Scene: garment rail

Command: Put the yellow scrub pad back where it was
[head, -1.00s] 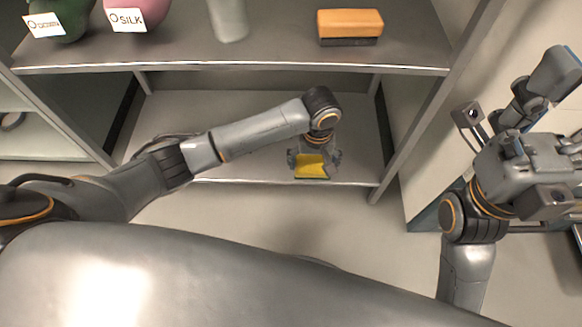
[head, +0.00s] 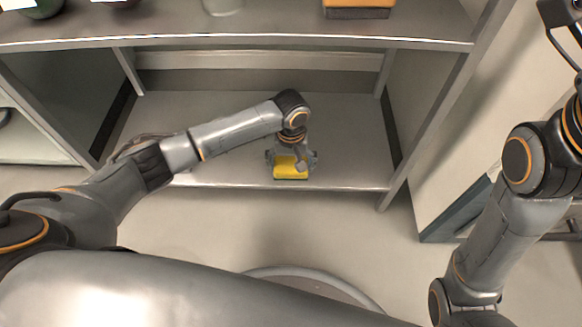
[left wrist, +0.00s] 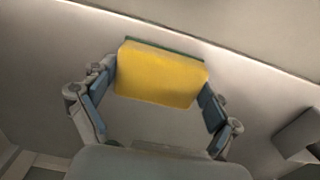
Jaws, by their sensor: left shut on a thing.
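The yellow scrub pad (head: 290,170) is at the front part of the lower shelf (head: 345,150), near its front edge. My left gripper (head: 291,160) is shut on it from above. In the left wrist view the pad (left wrist: 160,76) sits between the two fingers of my left gripper (left wrist: 158,82), and a green layer shows along its far edge. I cannot tell whether the pad touches the shelf. Of my right gripper only a dark part (head: 560,14) shows at the top right corner; its fingertips are cut off.
An orange block with a dark base (head: 358,8) and a pale cylindrical object (head: 222,5) stand on the upper shelf (head: 270,27). The upper shelf overhangs the lower one, and upright side panels bound it. The lower shelf is otherwise bare.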

